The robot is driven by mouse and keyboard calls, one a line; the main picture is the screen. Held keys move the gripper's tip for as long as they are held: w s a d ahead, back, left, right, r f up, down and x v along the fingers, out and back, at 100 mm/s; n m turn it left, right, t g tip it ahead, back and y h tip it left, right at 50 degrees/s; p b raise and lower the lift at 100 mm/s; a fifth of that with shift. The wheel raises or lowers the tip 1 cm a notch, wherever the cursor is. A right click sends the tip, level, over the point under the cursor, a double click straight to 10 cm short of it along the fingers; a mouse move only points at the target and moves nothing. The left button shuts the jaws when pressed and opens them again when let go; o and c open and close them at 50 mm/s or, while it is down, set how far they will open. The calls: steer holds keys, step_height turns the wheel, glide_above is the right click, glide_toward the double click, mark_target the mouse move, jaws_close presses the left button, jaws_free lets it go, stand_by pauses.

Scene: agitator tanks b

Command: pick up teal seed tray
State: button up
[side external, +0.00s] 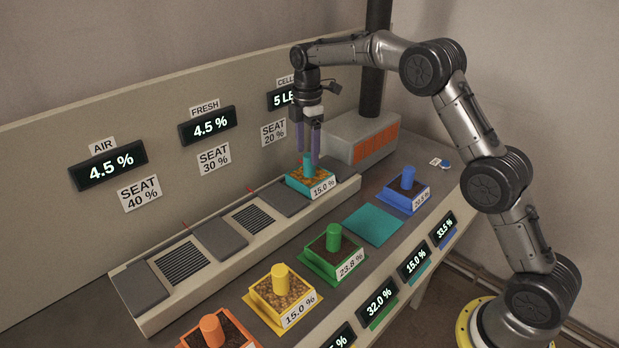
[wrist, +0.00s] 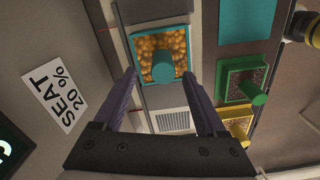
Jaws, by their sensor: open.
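The teal seed tray (side external: 310,188) sits at the right end of the long raised bench, filled with orange-brown grains. A teal round peg (side external: 307,163) stands up from its middle, and its front label reads 15.0 %. In the wrist view the tray (wrist: 134,58) is ahead of the fingers, with its peg (wrist: 163,68) between the fingertips. My gripper (side external: 308,153) is open and points down over the tray, its purple fingers on either side of the peg's top. No contact with the peg can be made out. The gripper also shows in the wrist view (wrist: 161,76).
Blue (side external: 404,197), green (side external: 333,255), yellow (side external: 281,297) and orange (side external: 216,333) trays with pegs stand along the front. An empty teal pad (side external: 371,225) lies between blue and green. A grey box (side external: 362,138) stands right of the tray; the signed wall is behind.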

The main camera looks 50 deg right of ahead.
mark_target(309, 170)
steer(key=shift+s+f, duration=0.15)
steer(key=shift+f, duration=2.2)
jaws_close()
